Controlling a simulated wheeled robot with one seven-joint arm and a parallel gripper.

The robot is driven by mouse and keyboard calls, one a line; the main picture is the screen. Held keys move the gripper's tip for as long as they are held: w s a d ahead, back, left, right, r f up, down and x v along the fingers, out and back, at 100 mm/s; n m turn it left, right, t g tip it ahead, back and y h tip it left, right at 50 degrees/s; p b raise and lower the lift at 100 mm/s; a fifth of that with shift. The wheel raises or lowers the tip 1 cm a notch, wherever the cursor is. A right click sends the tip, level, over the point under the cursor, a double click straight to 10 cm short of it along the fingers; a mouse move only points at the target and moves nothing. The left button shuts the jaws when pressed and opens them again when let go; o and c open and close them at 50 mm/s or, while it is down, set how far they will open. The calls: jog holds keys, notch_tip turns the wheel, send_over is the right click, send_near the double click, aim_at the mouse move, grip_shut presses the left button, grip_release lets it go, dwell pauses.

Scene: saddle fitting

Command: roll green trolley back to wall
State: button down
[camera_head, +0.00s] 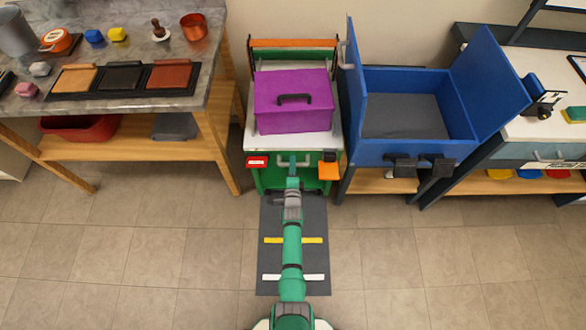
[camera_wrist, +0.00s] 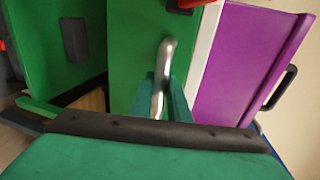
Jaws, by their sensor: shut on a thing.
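The green trolley (camera_head: 265,180) stands in the gap between the wooden workbench and the blue box's stand. Its white top carries a purple case (camera_head: 292,118) with a dark handle. In the wrist view the trolley's green front panel (camera_wrist: 128,60) fills the middle, with a metal bar handle (camera_wrist: 164,60) standing upright in the picture. My gripper (camera_wrist: 161,98) is shut on this handle, one green finger on each side. In the head view my gripper (camera_head: 293,168) is at the trolley's front, and my arm reaches straight to it. The purple case also shows in the wrist view (camera_wrist: 232,65).
A dark mat (camera_head: 314,225) with a yellow and a white stripe lies on the floor before the trolley. An open blue box (camera_head: 405,152) stands close on the right. The workbench (camera_head: 140,152) is on the left. An orange bar (camera_head: 292,43) is behind, near the wall.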

jog(key=shift+w+d, duration=0.1)
jog(key=shift+w, duration=0.65)
jog(key=shift+r, duration=0.1)
jog(key=c, duration=1.8)
grip_release()
jog(key=shift+w, duration=0.1)
jog(key=shift+o, duration=0.6)
jog(key=shift+r, duration=0.1)
jog(key=v, duration=1.1)
jog(key=shift+f, duration=0.3)
